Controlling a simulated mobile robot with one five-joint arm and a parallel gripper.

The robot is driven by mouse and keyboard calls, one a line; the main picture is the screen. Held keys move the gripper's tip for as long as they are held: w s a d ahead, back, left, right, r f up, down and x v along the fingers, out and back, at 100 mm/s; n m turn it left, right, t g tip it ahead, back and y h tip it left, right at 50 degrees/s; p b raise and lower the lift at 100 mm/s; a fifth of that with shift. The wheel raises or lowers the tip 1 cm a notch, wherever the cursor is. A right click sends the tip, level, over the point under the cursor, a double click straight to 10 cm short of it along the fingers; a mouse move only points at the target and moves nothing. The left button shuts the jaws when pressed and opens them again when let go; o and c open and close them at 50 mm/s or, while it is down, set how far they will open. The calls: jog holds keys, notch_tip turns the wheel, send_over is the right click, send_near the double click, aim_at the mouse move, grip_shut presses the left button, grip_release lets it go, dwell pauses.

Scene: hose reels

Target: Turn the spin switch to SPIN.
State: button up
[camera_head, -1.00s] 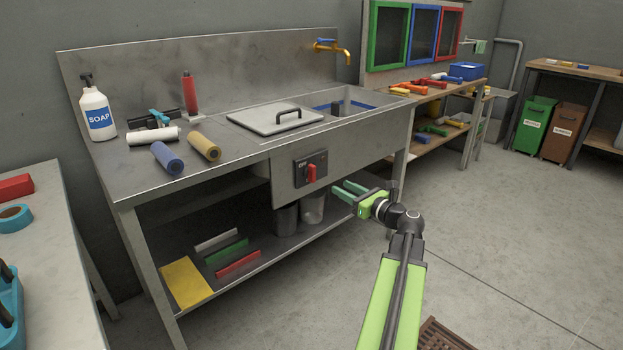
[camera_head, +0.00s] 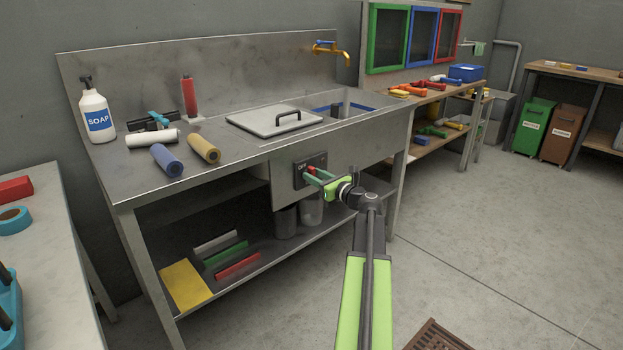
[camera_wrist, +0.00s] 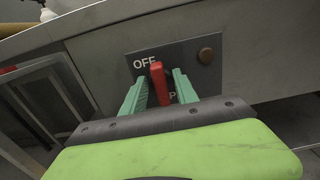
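The spin switch is a red handle (camera_wrist: 160,84) on a dark plate (camera_wrist: 195,52) set in the front of the steel sink bench. In the wrist view the word OFF shows at the handle's upper end, and a partly hidden label ending in P shows below right. The handle stands close to upright in that view. My gripper (camera_wrist: 159,88) has its two green fingers on either side of the handle, with a visible gap at each side. It also shows in the head view (camera_head: 314,175), at the plate.
A brown round button (camera_wrist: 206,55) sits on the plate right of the handle. The steel bench (camera_head: 230,165) carries a lidded basin, rollers and a soap bottle (camera_head: 97,110). A lower shelf holds coloured blocks. The floor (camera_head: 480,220) to the right is clear.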

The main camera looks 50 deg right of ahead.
grip_shut()
jog(key=n, duration=1.2)
jog(key=a+f+n+b, duration=0.1)
jog(key=n, duration=0.4)
jog(key=shift+w+n, duration=0.1)
jog(key=shift+n, duration=0.3)
dwell(0.5)
jog(key=shift+o, duration=0.7)
grip_release()
